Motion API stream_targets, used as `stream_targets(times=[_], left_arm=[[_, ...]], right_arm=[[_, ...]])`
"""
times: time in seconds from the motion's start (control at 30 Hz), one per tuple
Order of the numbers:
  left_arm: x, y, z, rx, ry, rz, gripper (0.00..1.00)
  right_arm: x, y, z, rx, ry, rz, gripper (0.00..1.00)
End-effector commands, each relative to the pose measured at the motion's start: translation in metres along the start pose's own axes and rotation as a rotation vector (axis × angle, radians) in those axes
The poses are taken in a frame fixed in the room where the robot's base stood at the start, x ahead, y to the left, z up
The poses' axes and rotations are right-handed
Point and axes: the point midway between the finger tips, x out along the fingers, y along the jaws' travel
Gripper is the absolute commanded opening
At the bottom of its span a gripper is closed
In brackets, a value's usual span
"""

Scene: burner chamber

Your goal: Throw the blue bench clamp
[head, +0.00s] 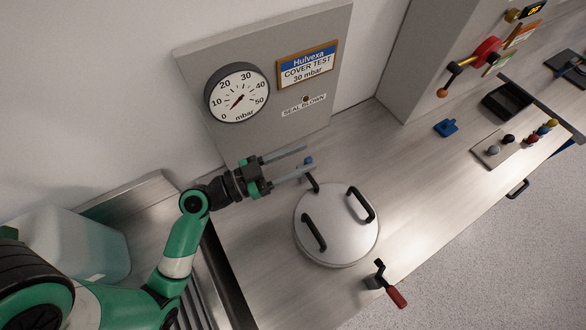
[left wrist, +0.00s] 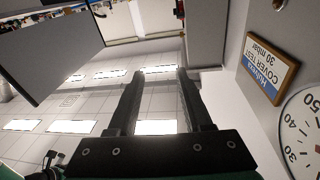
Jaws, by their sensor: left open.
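A small clamp with a blue handle (head: 308,161) stands at the far edge of the round metal lid (head: 338,250). A black bar beside it reaches toward the lid, and part of the clamp is hidden behind a gripper finger. My left gripper (head: 308,158) is open, with its fingers pointing right and their tips at the blue handle in the picture. I cannot tell whether they touch it. In the left wrist view my open fingers (left wrist: 159,74) have nothing visible between them, and the clamp is not seen. My right gripper is not in view.
A red-handled clamp (head: 396,296) sits at the lid's near edge. The lid has black handles. A gauge panel (head: 292,125) stands behind the bench. A blue block (head: 446,128) and a plate with knobs (head: 490,152) lie to the right. Bench between is clear.

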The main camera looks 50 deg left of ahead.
Motion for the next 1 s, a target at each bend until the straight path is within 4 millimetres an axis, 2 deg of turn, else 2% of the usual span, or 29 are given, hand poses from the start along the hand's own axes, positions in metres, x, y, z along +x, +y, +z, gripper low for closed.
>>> stream_targets(times=[0.03, 0.1, 0.17, 0.37, 0.5, 0.57, 0.9, 1.0], left_arm=[[-0.020, -0.003, 0.058, -0.038, -0.046, -0.044, 0.50], [-0.037, -0.007, 0.088, -0.069, -0.081, -0.087, 0.50], [-0.045, -0.011, 0.100, -0.082, -0.096, -0.111, 0.50], [-0.048, -0.017, 0.099, -0.080, -0.098, -0.130, 0.50], [-0.039, -0.018, 0.099, -0.079, -0.099, -0.126, 0.50], [-0.029, -0.019, 0.099, -0.079, -0.098, -0.123, 0.50], [0.043, -0.027, 0.105, -0.079, -0.097, -0.124, 0.50], [0.057, -0.030, 0.108, -0.079, -0.098, -0.126, 0.50]], right_arm=[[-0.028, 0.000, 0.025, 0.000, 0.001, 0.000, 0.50], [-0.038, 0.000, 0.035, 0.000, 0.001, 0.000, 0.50], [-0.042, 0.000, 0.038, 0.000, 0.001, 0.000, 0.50], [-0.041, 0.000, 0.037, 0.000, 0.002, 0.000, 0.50], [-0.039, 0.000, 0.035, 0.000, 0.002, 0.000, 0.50], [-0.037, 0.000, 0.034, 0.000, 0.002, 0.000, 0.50], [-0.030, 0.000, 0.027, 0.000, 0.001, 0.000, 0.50], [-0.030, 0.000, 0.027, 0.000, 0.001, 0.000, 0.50]])
